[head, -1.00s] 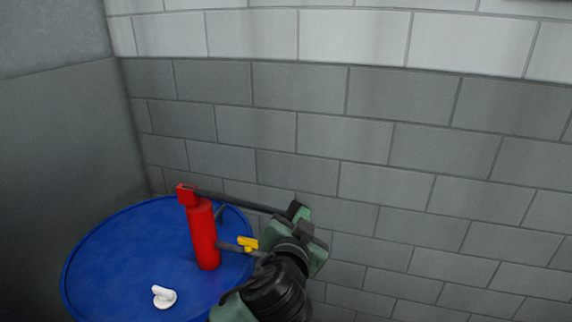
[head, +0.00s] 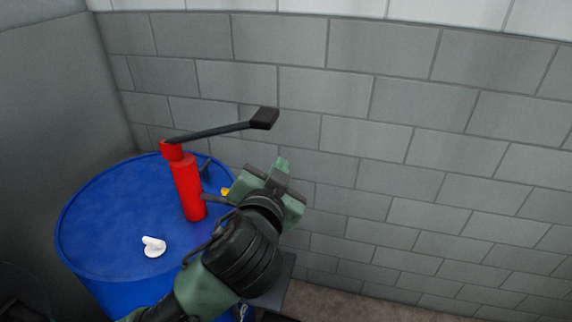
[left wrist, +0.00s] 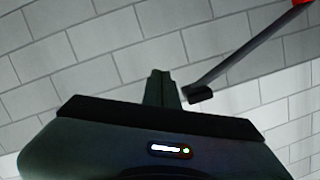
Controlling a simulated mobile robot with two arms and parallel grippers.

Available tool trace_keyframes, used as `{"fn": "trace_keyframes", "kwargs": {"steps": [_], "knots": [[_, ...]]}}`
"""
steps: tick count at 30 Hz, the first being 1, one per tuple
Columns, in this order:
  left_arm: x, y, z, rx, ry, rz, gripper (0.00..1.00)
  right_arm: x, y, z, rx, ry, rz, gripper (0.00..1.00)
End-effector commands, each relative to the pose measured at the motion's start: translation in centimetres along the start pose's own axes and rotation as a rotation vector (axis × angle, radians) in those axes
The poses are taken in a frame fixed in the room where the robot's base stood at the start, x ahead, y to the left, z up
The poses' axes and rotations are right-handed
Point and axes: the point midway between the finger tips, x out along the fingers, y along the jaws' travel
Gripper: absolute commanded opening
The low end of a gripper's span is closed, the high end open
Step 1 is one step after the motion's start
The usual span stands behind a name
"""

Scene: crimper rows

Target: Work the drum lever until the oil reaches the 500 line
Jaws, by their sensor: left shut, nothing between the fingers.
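A red drum pump (head: 187,186) stands on top of the blue drum (head: 110,225). Its dark lever (head: 215,131) slopes up to the right and ends in a black grip (head: 264,118). My left gripper (head: 282,166) is shut and empty, below the grip and apart from it. In the left wrist view the closed fingers (left wrist: 161,88) point at the wall, and the lever's grip (left wrist: 199,94) is just to their right. A small yellow part (head: 225,192) on the pump's outlet is mostly hidden by my left arm. The oil level and the 500 line cannot be made out. My right gripper is not in view.
A white cap (head: 153,246) sits on the drum top, in front of the pump. A grey block wall (head: 420,160) stands behind. A grey surface (head: 275,280) shows partly behind my left arm. The space around the raised lever looks free.

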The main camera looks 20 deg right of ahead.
Motion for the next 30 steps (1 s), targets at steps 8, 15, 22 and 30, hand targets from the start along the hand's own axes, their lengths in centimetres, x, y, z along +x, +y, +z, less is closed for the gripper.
{"fn": "trace_keyframes", "kwargs": {"steps": [8,15,22,30], "knots": [[-3.3,-0.1,-0.2,-0.002,0.005,0.0,0.0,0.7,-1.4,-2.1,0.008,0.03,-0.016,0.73],[-3.6,-0.1,-0.3,-0.001,0.005,-0.001,0.0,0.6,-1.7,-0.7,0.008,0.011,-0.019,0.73],[-3.5,-0.1,-0.3,-0.001,0.005,-0.001,0.0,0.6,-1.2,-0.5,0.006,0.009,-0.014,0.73],[-3.5,-0.1,-0.3,-0.001,0.006,-0.001,0.0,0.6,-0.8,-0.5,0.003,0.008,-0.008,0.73]]}}
